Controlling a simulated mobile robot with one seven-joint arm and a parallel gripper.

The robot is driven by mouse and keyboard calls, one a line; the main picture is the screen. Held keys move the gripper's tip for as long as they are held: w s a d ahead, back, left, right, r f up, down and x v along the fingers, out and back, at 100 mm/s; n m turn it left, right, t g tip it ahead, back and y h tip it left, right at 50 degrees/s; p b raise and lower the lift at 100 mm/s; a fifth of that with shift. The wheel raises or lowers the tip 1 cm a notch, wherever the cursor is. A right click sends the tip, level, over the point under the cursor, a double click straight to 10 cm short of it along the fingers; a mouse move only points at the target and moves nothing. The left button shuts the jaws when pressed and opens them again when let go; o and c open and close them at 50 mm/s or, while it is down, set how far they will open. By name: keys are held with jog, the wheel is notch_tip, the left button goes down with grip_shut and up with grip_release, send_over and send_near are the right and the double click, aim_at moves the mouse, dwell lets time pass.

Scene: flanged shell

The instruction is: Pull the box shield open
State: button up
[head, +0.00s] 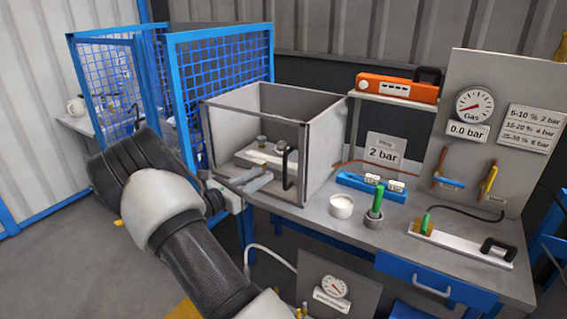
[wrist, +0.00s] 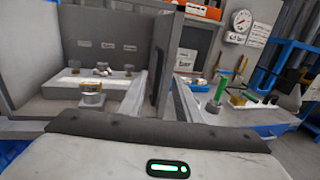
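The box shield (head: 240,150) is the clear front panel of a grey box on the workbench. It stands upright and looks closed. Its black upright handle (head: 287,168) is on the right part of the panel. In the wrist view the handle (wrist: 157,72) shows as a dark vertical bar ahead. My gripper (head: 266,179) is in front of the panel, just left of the handle in the head view. In the wrist view my gripper (wrist: 160,92) has its fingers apart, one on each side of the handle's line. Whether they touch it I cannot tell.
Small metal parts sit on a white block (head: 262,157) inside the box. Right of the box, the bench holds a white cup (head: 341,206), a green-handled tool in a holder (head: 374,208) and a gauge panel (head: 490,110). A blue mesh fence (head: 215,75) stands behind left.

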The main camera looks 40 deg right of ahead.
jog(key=d, duration=0.4)
jog(key=w+d, duration=0.1)
jog(key=d, duration=0.2)
jog(key=w+d, duration=0.1)
jog(key=d, duration=0.3)
jog(key=shift+w+d, duration=0.2)
jog(key=shift+d, duration=0.1)
jog(key=shift+c, duration=0.3)
grip_shut()
